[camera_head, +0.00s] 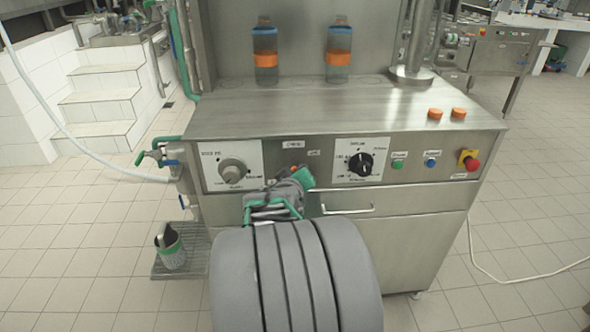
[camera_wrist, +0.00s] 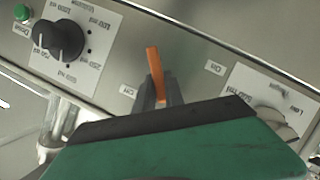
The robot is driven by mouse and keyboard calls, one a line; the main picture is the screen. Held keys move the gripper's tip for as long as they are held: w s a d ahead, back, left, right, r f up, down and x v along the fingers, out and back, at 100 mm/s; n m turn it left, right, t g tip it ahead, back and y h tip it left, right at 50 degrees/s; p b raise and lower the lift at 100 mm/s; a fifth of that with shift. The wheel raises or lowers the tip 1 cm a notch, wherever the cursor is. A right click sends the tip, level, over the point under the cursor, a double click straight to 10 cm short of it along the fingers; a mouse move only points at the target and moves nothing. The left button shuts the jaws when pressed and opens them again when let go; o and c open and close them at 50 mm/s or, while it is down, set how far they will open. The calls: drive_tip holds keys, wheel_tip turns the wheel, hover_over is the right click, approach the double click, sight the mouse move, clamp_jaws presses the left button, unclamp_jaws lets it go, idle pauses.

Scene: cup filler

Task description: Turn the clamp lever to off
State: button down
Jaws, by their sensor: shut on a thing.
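The orange clamp lever (camera_wrist: 153,62) sticks out of the front panel in the wrist view. It stands between a label reading "Off" (camera_wrist: 128,91) on the picture's left and one reading "On" (camera_wrist: 214,68) on the right. My gripper (camera_wrist: 158,97) is shut on the lever, with its dark fingers at the lever's lower part. In the head view my gripper (camera_head: 298,173) is at the panel between the two dials, and it hides most of the lever there.
A grey dial (camera_head: 233,172) is left of my gripper and a black dial (camera_head: 361,163) right. Farther right are green and blue buttons and a red emergency stop (camera_head: 470,163). A drawer handle (camera_head: 347,209) juts out below. Two bottles (camera_head: 265,50) and orange caps (camera_head: 435,114) stand on the counter.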

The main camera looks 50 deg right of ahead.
drive_tip(key=m, duration=0.1)
drive_tip(key=s+d+m+t+y, duration=0.1)
drive_tip(key=shift+r+m, duration=0.3)
drive_tip(key=shift+s+d+m+t+y+b, duration=0.2)
drive_tip(key=shift+m+t+y+b, duration=0.15)
drive_tip(key=shift+m, duration=0.25)
drive_tip(key=shift+s+d+m+t+y+b, duration=0.15)
drive_tip(key=shift+m+t+y+b, duration=0.1)
drive_tip(key=shift+m+y, duration=0.3)
drive_tip(key=shift+a, duration=0.1)
drive_tip(key=c, duration=1.4)
unclamp_jaws()
drive_tip(key=shift+c, duration=0.2)
drive_tip(key=p+v, duration=0.1)
drive_tip(key=v, duration=0.6)
drive_tip(key=shift+s+a, duration=0.3)
drive_tip(key=shift+r, duration=0.15)
